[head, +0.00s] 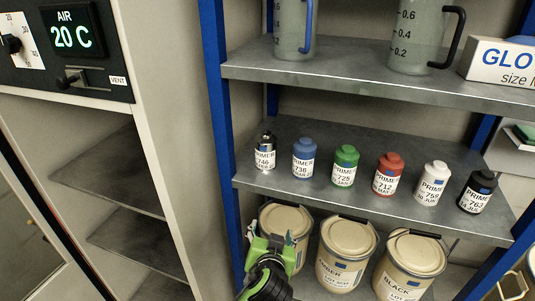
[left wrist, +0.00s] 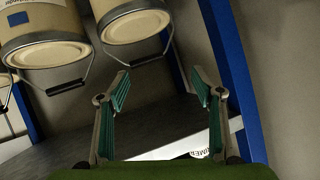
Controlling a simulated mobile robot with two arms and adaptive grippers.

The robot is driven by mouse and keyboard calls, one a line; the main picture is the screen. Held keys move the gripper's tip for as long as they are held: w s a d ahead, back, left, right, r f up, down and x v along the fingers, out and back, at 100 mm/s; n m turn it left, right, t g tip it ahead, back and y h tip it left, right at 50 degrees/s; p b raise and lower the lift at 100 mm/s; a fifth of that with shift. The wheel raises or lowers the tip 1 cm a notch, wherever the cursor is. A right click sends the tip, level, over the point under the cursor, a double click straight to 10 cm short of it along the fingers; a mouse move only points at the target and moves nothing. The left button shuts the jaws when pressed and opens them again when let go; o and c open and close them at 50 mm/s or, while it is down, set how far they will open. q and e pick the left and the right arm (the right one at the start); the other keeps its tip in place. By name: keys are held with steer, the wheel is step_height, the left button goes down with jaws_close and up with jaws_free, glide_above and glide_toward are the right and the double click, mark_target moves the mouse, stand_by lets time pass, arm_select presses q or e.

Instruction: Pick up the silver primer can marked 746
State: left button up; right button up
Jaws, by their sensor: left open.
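The silver primer can (head: 265,152) marked 746 stands upright at the left end of the middle shelf in the head view, beside the blue can marked 736. My left gripper (head: 271,236) is open, below and in front of that shelf, lower than the silver can and apart from it. It overlaps a primer bucket behind it in the picture. In the left wrist view the left gripper (left wrist: 160,82) has its fingers spread with nothing between them. The silver can is not clearly identifiable there; a pale strip with dark lettering shows low, partly hidden by the gripper.
Blue (head: 304,158), green (head: 344,165), red (head: 388,174), white (head: 431,183) and black (head: 477,191) cans stand along the middle shelf (head: 330,197). Large buckets (head: 346,252) fill the space below. A blue post (head: 218,100) borders the shelf's left end. Jugs (head: 418,35) stand above.

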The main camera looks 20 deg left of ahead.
arm_select(q)
step_height(320, 180, up, 14)
steer(key=s+a+n+t+y, duration=0.2)
steer(key=s+a+n, duration=0.1)
steer(key=n+t+y, duration=0.1)
steer(key=t, duration=0.2)
glide_toward(266, 137)
steer(key=p+x, duration=0.5)
steer(key=x, duration=0.5)
steer(key=shift+w+a, duration=0.2)
steer(key=shift+w, duration=0.15)
steer(key=shift+w+a+f, duration=0.15)
steer(key=shift+w, duration=0.3)
arm_select(e)
steer(key=r, duration=0.5)
steer(key=shift+a+r, duration=0.15)
steer(key=shift+a, duration=0.1)
arm_select(q)
steer(key=shift+s, duration=0.1)
jaws_close()
arm_select(e)
steer(key=shift+d, duration=0.15)
